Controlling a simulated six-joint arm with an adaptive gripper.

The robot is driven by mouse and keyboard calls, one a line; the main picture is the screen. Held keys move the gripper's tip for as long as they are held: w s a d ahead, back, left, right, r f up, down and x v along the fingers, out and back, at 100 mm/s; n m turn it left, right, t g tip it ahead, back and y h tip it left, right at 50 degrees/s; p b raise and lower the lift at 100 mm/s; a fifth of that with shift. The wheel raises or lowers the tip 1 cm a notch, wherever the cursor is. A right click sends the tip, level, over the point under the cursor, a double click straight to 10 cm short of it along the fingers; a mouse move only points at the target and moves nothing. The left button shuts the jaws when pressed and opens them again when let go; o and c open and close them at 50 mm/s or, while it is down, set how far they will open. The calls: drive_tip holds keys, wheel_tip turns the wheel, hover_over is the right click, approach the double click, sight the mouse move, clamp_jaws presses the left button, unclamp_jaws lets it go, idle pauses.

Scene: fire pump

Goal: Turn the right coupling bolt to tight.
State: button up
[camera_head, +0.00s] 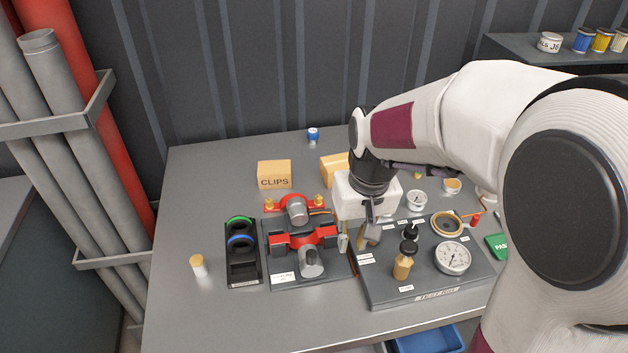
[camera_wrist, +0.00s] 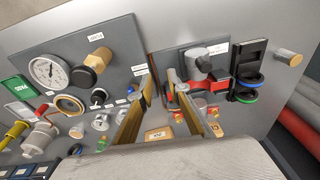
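The red coupling (camera_head: 302,238) with grey pipe stubs sits on a dark plate left of my gripper in the head view. It also shows in the wrist view (camera_wrist: 189,86), where the picture is turned around. The right coupling bolt (camera_head: 318,200) is brass, at the right end of the rear red flange. The left bolt (camera_head: 268,204) is at its other end. In the wrist view, brass pieces show near the right finger, partly hidden. My gripper (camera_head: 355,243) is open and empty, right of the coupling, between its plate and the gauge panel. Its fingers (camera_wrist: 161,79) stand apart.
The gauge panel (camera_head: 385,295) with a brass knob (camera_head: 403,265) and a gauge (camera_head: 453,258) lies close on the right. A black holder (camera_head: 242,270) with green and blue rings stands left of the coupling. A CLIPS box (camera_head: 274,174) is behind. The front-left table is mostly clear.

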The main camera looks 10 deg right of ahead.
drive_tip(key=shift+n+t+y, duration=0.5)
drive_tip(key=shift+n, duration=0.4)
drive_tip(key=w+f, duration=0.1)
drive_tip(key=w, duration=0.3)
drive_tip(key=w+f, duration=0.1)
drive_tip(key=w, duration=0.3)
drive_tip(key=w+f, duration=0.1)
drive_tip(key=w, duration=0.3)
drive_tip(key=shift+f, duration=0.15)
drive_tip(key=n+t, duration=0.1)
drive_tip(key=n, duration=0.1)
approach(318, 197)
drive_tip(key=f, duration=0.1)
drive_tip(key=shift+s+d+n+t+y, duration=0.1)
drive_tip(key=shift+d+n+t+y, duration=0.2)
drive_tip(key=shift+n, duration=0.4)
drive_tip(key=shift+a+f, duration=0.1)
drive_tip(key=shift+f, duration=0.05)
drive_tip(key=shift+x, duration=3.75)
clamp_jaws()
